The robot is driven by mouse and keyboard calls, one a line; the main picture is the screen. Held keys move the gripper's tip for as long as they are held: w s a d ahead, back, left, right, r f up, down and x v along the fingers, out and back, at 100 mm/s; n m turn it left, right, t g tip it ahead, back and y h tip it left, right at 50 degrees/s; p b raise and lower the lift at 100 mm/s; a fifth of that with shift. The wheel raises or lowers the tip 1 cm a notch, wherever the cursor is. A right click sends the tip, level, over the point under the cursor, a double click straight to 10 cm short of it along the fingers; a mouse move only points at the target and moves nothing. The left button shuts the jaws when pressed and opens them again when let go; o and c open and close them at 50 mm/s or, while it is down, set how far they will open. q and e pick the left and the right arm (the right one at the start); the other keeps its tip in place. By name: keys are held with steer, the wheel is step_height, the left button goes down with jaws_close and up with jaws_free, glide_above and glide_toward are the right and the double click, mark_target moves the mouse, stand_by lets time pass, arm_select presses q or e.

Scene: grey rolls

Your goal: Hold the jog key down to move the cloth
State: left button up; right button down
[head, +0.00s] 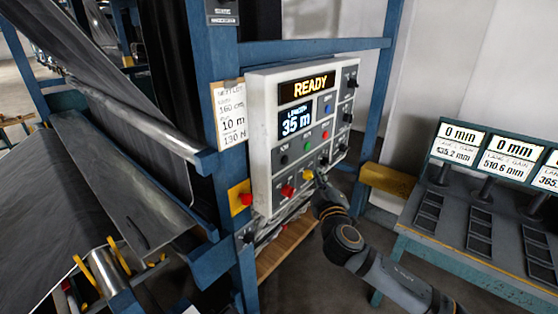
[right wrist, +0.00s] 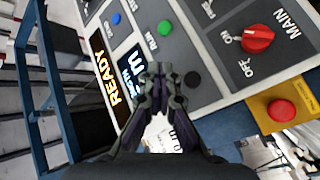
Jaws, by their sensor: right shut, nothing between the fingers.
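The control panel (head: 262,135) is a white box on the blue frame, with a display reading READY and 35 m. Its keys include a black button (head: 284,159), a green button (head: 307,146) and a yellow button (head: 308,175). I cannot read which is the jog key. My right gripper (head: 319,181) is shut and empty, close to the panel's lower right. In the right wrist view its fingertips (right wrist: 160,72) show in front of the panel, between the green RUN button (right wrist: 165,27) and a black button (right wrist: 192,79); contact cannot be told. Grey cloth (head: 75,165) hangs at left. My left gripper is not in view.
A red stop button (head: 246,199) on a yellow plate sits below the panel's left edge. A red MAIN switch (right wrist: 257,38) is on the panel. A bench (head: 470,215) with displays reading 0 mm stands at right. A blue frame post (head: 213,120) borders the panel.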

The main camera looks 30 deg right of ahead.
mark_target(285, 160)
steer(key=shift+d, duration=0.15)
steer(key=w+a+b, duration=0.1)
steer(key=w+a, duration=0.2)
steer(key=w, duration=0.5)
steer(key=shift+a, duration=0.25)
steer(key=shift+w, duration=0.15)
stand_by(1.2)
steer(key=shift+w+a+f, duration=0.1)
steer(key=shift+w+a, duration=0.05)
steer(key=shift+w, duration=0.2)
steer(key=shift+w+a, duration=0.15)
steer(key=shift+w, duration=0.2)
stand_by(0.8)
steer(key=shift+s, duration=0.1)
stand_by(3.4)
steer(key=shift+s+d, duration=0.3)
steer(key=shift+s, duration=0.4)
